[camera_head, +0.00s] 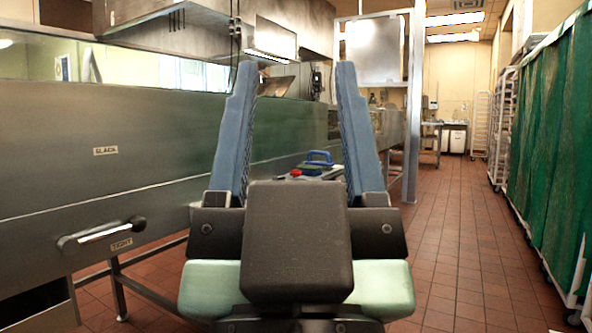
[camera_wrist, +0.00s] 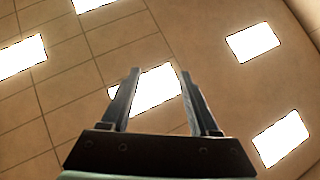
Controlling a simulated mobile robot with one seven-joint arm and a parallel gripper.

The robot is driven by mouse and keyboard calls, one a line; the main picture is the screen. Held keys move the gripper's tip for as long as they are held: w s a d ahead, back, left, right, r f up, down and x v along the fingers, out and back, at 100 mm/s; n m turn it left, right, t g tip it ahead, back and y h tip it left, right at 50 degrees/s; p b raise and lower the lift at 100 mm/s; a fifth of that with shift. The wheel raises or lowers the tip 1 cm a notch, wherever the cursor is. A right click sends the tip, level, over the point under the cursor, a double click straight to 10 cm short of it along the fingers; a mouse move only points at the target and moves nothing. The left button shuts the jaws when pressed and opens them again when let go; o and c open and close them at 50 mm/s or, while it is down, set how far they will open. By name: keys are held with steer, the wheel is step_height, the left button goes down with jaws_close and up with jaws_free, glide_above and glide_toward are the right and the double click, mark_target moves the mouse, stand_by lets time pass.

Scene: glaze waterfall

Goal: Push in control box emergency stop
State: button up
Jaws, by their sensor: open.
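My gripper (camera_head: 296,70) points upward in the middle of the head view, its two blue-grey fingers wide apart with nothing between them. In the wrist view my gripper (camera_wrist: 160,73) is also open and empty, against the ceiling. Beyond the fingers, low in the head view, a small red item (camera_head: 296,172) sits beside a blue handle-like item (camera_head: 319,157) on a dark, low object. They are small and partly hidden by my gripper. I cannot tell whether the red item is the emergency stop or where the control box is.
A long steel machine (camera_head: 90,140) with a lever (camera_head: 100,234) runs along the left. Green-covered racks (camera_head: 550,150) line the right. A metal post (camera_head: 413,110) stands beyond my gripper. The red tiled floor (camera_head: 460,240) is clear between post and racks.

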step_height(320, 180, up, 7)
steer(key=p, duration=0.6)
steer(key=shift+p, duration=0.4)
jaws_close()
step_height(320, 180, up, 42)
steer(key=p, duration=4.2)
